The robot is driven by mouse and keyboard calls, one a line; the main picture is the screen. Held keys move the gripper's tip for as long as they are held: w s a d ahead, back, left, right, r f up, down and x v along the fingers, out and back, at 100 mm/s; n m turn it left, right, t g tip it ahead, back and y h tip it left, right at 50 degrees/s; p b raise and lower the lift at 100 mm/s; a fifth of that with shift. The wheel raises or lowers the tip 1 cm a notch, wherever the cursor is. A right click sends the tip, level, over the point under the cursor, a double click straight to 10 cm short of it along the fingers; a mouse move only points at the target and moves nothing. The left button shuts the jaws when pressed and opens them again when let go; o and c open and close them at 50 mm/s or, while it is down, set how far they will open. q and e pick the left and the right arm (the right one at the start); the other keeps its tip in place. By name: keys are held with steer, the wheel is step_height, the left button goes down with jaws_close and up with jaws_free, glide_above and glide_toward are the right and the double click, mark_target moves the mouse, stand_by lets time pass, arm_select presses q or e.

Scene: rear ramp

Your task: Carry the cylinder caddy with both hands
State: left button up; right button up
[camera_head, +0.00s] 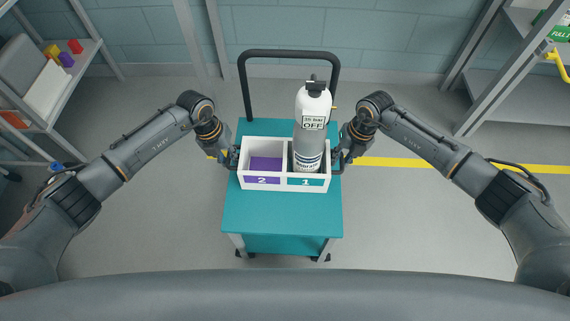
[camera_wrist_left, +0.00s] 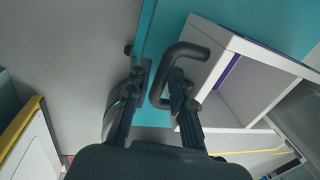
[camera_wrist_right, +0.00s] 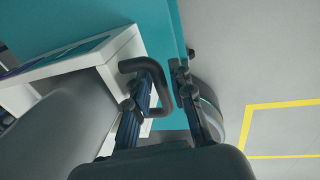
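The white cylinder caddy (camera_head: 284,183) sits on the teal cart, with compartments labelled 2 in purple and 1 in teal. A white gas cylinder (camera_head: 312,112) with an OFF tag stands upright in compartment 1; compartment 2 is empty. My left gripper (camera_head: 232,158) is at the caddy's left end. In the left wrist view its fingers (camera_wrist_left: 158,76) are apart, either side of the dark left handle (camera_wrist_left: 184,50). My right gripper (camera_head: 341,158) is at the right end. In the right wrist view its fingers (camera_wrist_right: 163,76) are apart around the dark right handle (camera_wrist_right: 133,66).
The teal cart top (camera_head: 283,212) is bare in front of the caddy. The cart's black push bar (camera_head: 290,53) rises behind it. A shelf with coloured blocks (camera_head: 66,59) stands at left and another rack (camera_head: 520,95) at right. The grey floor around the cart is clear.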

arm_select(q)
steer(key=shift+f, duration=0.2)
arm_select(e)
steer(key=shift+f, duration=0.2)
arm_select(q)
jaws_close()
arm_select(e)
jaws_close()
arm_select(q)
steer(key=shift+w+d+r, duration=0.1)
steer(key=shift+w+r, duration=0.1)
steer(key=shift+r, duration=0.05)
arm_select(e)
steer(key=shift+w+a+r, duration=0.1)
steer(key=shift+w+r, duration=0.1)
steer(key=shift+r, duration=0.05)
arm_select(q)
steer(key=shift+r, duration=0.1)
arm_select(e)
steer(key=shift+r, duration=0.1)
